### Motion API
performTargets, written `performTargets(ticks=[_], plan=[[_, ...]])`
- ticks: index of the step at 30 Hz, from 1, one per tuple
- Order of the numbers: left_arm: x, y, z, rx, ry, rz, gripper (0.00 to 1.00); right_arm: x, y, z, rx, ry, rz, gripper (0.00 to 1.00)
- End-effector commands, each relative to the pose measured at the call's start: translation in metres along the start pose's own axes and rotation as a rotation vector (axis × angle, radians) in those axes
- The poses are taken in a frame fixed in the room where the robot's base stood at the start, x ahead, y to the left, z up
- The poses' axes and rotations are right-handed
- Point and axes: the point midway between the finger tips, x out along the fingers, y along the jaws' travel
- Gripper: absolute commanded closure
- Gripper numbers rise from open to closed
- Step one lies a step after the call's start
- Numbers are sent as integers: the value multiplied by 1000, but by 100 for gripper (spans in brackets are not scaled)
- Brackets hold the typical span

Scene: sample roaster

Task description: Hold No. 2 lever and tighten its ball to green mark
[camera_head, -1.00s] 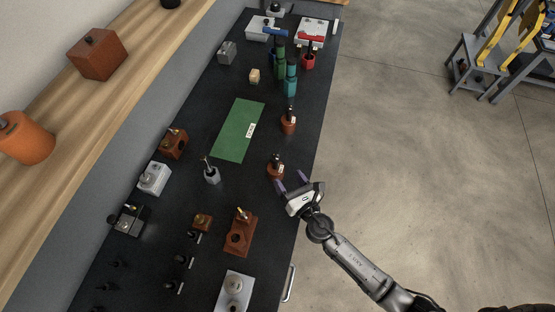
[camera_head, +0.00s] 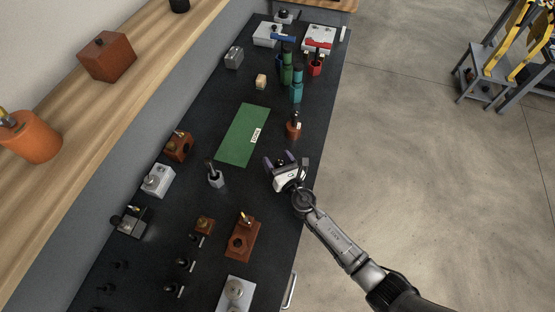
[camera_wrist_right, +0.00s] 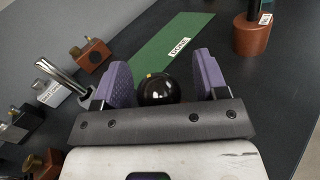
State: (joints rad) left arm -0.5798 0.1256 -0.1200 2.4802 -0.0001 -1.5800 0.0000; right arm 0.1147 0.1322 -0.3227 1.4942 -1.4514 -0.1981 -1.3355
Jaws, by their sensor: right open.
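A black ball (camera_wrist_right: 158,90) shows between the purple finger pads of my right gripper (camera_wrist_right: 160,80) in the right wrist view, with a small yellow mark at its top edge. The fingers stand apart on either side of the ball, and the gripper is open. In the head view my right gripper (camera_head: 286,159) is over the bench and covers most of that ball's lever and base. A similar lever (camera_head: 293,130) on a brown round base stands just beyond; it also shows in the right wrist view (camera_wrist_right: 253,36). I cannot read the lever numbers or see a green mark. My left gripper is out of view.
A green mat (camera_head: 236,140) lies left of the gripper. A grey base with a metal rod (camera_head: 214,175) stands to the left, and a brown block (camera_head: 242,238) nearer. Bottles (camera_head: 297,88) stand farther back. The bench's right edge is close to my right arm.

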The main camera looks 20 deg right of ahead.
Motion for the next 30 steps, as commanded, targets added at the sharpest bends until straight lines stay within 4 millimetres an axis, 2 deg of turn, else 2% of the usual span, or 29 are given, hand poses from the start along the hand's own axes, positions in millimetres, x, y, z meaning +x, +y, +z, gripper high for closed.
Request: performTargets(ticks=[5,24,25,30], plan=[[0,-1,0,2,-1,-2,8,0,0,0,0,0,0,34],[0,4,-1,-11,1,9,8,0,0,0,0,0,0,96],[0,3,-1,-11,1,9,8,0,0,0,0,0,0,61],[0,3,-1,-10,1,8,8,0,0,0,0,0,0,45]])
